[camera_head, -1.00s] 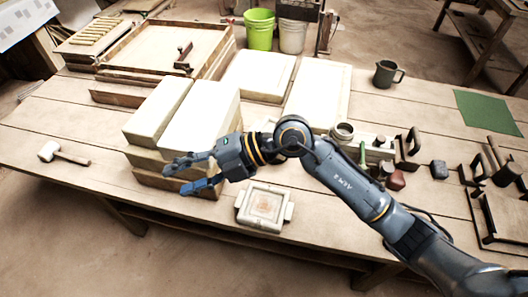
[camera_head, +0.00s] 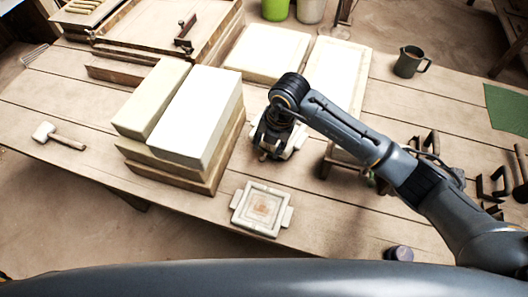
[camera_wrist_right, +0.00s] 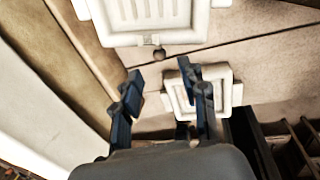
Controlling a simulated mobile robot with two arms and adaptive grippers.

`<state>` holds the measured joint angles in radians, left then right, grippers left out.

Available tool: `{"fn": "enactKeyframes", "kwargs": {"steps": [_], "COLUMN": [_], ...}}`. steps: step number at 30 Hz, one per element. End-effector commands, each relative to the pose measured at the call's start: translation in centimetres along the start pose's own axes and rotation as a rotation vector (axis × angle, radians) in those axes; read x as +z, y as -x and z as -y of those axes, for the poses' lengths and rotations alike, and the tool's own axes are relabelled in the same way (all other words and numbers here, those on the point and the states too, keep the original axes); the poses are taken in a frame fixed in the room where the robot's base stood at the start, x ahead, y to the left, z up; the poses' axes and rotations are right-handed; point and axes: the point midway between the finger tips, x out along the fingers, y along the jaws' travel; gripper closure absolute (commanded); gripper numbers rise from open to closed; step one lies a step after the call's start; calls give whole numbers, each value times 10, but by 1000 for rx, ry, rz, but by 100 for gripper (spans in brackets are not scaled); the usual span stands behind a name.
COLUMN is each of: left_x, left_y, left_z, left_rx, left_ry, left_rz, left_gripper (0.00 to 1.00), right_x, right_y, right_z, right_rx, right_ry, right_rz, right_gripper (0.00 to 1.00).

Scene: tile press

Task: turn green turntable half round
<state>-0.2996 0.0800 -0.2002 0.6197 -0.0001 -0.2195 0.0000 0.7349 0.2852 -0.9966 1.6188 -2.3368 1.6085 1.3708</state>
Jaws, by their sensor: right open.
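I cannot make out a green turntable in either view. The green thing I see is a flat green sheet (camera_head: 508,106) at the table's far right, cut by the picture edge. My right gripper (camera_head: 266,150) points down over the table, just right of the stacked pale blocks. In the wrist view its two fingers (camera_wrist_right: 160,82) are apart with nothing between them. A white square mould (camera_wrist_right: 205,92) lies beyond the fingers, partly hidden by one. A larger white ribbed mould (camera_wrist_right: 150,22) is at the top of that view. My left gripper is not in view.
The pale blocks (camera_head: 197,115) stand close left of my right gripper. A white framed tile mould (camera_head: 262,208) lies near the front edge. A mallet (camera_head: 60,137) lies at left, a mug (camera_head: 410,62) stands at back right. Dark-handled tools crowd the right side.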

Motion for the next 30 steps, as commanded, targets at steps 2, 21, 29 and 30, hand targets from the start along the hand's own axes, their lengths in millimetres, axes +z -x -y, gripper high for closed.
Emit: {"fn": "enactKeyframes", "kwargs": {"steps": [2,21,29,30], "left_x": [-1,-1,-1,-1], "left_y": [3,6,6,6], "left_z": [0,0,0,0], "left_rx": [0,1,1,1], "left_ry": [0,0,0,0], "left_rz": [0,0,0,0], "left_gripper": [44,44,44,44], "right_x": [-1,-1,-1,-1], "right_y": [-16,-61,-61,-61], "right_z": [0,-1,-1,-1], "right_rx": [-2,2,2,2], "right_ry": [-2,1,1,1], "right_rz": [-4,0,-1,-1], "right_gripper": [57,57,100,100]}}
